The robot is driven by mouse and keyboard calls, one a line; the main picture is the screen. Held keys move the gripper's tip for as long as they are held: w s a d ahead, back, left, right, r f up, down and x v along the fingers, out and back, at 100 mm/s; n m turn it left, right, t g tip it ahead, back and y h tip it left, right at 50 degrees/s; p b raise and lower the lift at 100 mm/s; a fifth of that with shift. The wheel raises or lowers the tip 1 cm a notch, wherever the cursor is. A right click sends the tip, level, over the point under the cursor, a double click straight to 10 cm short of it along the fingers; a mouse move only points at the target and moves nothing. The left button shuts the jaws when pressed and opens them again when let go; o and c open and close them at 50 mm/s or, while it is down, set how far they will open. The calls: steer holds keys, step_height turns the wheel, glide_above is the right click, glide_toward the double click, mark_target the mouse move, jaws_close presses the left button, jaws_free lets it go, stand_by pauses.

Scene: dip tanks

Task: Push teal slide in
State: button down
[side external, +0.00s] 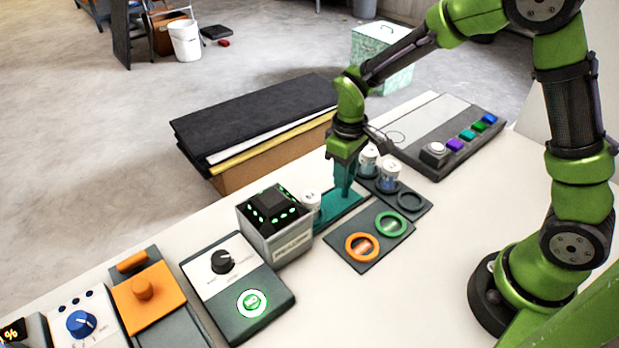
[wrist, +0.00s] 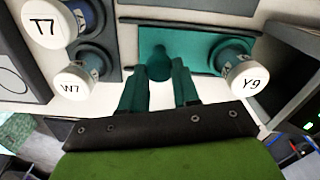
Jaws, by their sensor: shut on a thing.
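The teal slide (side external: 347,206) is a flat plate lying on the white bench. In the wrist view its teal surface (wrist: 196,41) shows, with a round teal knob (wrist: 159,66) on it. My gripper (side external: 343,192) points down over the plate and is shut on the knob; the teal fingers (wrist: 159,80) stand on either side of it. A white-capped jar marked Y9 (wrist: 243,77) stands at the slide's right end in the wrist view. It also shows in the side view (side external: 311,201), close beside the grey box (side external: 290,241). The jar partly hides that end.
White-capped jars W7 (wrist: 75,80) and T7 (wrist: 45,22) stand in a dark holder beside the slide. A panel with orange (side external: 362,247) and green (side external: 392,225) rings lies in front. A knob panel (side external: 222,262) and a button console (side external: 437,150) flank the area.

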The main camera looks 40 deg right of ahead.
mark_target(311, 195)
steer(key=a, duration=0.9)
steer(key=shift+a, duration=0.4)
steer(key=c, duration=0.8)
jaws_free()
steer(key=shift+c, duration=0.2)
steer(key=shift+r, duration=0.55)
step_height(311, 195, up, 16)
steer(key=shift+d+f, duration=0.1)
